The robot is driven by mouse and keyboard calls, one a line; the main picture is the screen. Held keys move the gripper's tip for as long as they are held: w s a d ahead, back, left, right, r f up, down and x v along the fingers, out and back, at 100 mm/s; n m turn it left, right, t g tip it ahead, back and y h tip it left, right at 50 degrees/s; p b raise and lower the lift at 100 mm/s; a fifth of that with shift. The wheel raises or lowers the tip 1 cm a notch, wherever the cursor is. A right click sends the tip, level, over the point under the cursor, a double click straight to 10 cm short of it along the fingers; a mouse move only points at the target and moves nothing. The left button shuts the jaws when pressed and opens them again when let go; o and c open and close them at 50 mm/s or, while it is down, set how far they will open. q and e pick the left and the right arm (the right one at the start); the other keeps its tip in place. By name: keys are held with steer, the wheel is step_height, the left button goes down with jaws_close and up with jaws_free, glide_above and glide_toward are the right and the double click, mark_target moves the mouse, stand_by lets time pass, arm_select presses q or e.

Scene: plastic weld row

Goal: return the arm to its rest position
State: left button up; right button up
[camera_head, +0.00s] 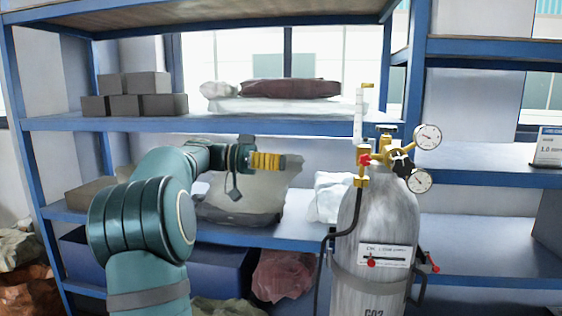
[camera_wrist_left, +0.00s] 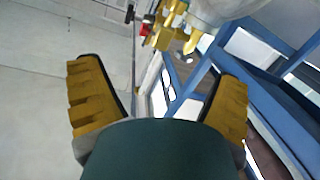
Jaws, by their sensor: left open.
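My left arm comes in from the lower left in the head view, and its gripper (camera_head: 268,161) is held in front of the middle shelf, pointing right. In the left wrist view the two yellow fingers of my left gripper (camera_wrist_left: 158,95) stand wide apart with nothing between them. A grey CO2 cylinder (camera_head: 373,235) stands to the right of the gripper, apart from it. Its brass valve and regulator (camera_head: 378,160) also show at the top of the left wrist view (camera_wrist_left: 168,25). My right gripper is not in view.
A blue shelf rack (camera_head: 270,126) fills the background. Grey blocks (camera_head: 140,90), bags (camera_head: 275,92) and a grey sack (camera_head: 240,200) lie on it. Two gauges (camera_head: 427,137) and a black hose (camera_head: 325,255) stick out from the cylinder. A space lies between gripper and valve.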

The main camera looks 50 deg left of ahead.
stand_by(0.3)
arm_select(q)
steer(key=w+d+f+n+g+y, duration=0.1)
steer(key=w+d+f+n, duration=0.3)
steer(key=f, duration=0.7)
steer(key=w+d+f+n+g+y, duration=0.1)
steer(key=w+f+n+g+y, duration=0.3)
steer(key=f, duration=0.6)
steer(key=w+d+f+n+g, duration=0.1)
steer(key=d+f, duration=0.3)
steer(key=f, duration=0.4)
steer(key=w+d+f+g, duration=0.1)
steer(key=d+f, duration=0.3)
steer(key=f, duration=0.3)
steer(key=s+d+f+g+y, duration=0.15)
steer(key=s+d+f, duration=0.25)
steer(key=d+f, duration=0.4)
steer(key=s+d+f+g+y, duration=0.1)
steer(key=s+d+f+g, duration=0.15)
steer(key=d+f, duration=0.55)
steer(key=s+d+f+m, duration=0.1)
steer(key=s+d+f, duration=0.7)
steer(key=s+d, duration=0.4)
steer(key=shift+s+d+m, duration=0.25)
steer(key=shift+s+m, duration=0.05)
steer(key=shift+s, duration=0.1)
